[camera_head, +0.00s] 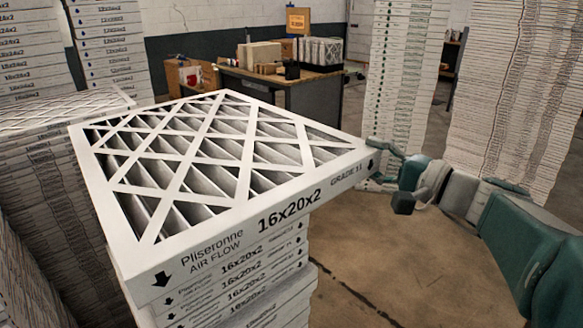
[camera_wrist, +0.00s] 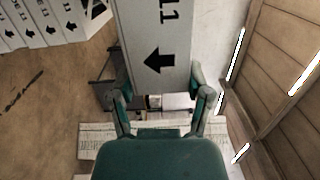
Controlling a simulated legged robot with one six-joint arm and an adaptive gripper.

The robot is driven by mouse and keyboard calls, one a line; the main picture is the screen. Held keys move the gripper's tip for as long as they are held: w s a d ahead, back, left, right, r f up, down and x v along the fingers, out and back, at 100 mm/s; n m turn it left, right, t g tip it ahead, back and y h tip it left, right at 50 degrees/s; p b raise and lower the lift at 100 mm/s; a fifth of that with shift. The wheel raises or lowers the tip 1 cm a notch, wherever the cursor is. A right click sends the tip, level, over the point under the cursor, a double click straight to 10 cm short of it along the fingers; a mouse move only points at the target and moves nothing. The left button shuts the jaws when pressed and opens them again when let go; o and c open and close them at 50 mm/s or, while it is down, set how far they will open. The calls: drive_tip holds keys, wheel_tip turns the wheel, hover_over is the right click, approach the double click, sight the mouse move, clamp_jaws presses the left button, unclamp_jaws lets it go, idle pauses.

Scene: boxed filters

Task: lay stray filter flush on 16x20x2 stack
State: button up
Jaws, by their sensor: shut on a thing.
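The stray filter (camera_head: 230,243), white-framed with a lattice over dark pleats, has "16x20x2 GRADE 11" on its front edge. My gripper (camera_head: 384,165) is shut on its right-hand end. In the wrist view the fingers (camera_wrist: 158,85) sit on both sides of the edge with the black arrow (camera_wrist: 158,61). The filter lies over the 16x20x2 stack (camera_head: 235,287), its near-left corner close to the stack's corner. Its right end sticks out well past the stack. The stack's edges also show in the wrist view (camera_wrist: 45,25). Whether the filter touches the stack throughout is hidden.
Another filter stack (camera_head: 45,150) stands close on the left. Tall stacks (camera_head: 402,75) rise behind my arm at the right. A workbench (camera_head: 290,80) with boxes stands at the back. Bare floor (camera_head: 390,260) is free right of the stack.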

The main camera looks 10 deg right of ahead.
drive_tip(key=w+a+f, duration=0.1)
drive_tip(key=w+a, duration=0.1)
drive_tip(key=w, duration=0.1)
drive_tip(key=w+a+f, duration=0.1)
drive_tip(key=w, duration=0.1)
drive_tip(key=shift+w+a+f, duration=0.2)
drive_tip(key=shift+a+f, duration=0.1)
drive_tip(key=w+a+f, duration=0.1)
drive_tip(key=w+f, duration=0.3)
drive_tip(key=f, duration=0.5)
drive_tip(key=shift+w+a, duration=0.2)
drive_tip(key=shift+a, duration=0.05)
drive_tip(key=o, duration=1.3)
drive_tip(key=shift+d, duration=0.1)
drive_tip(key=shift+o, duration=0.2)
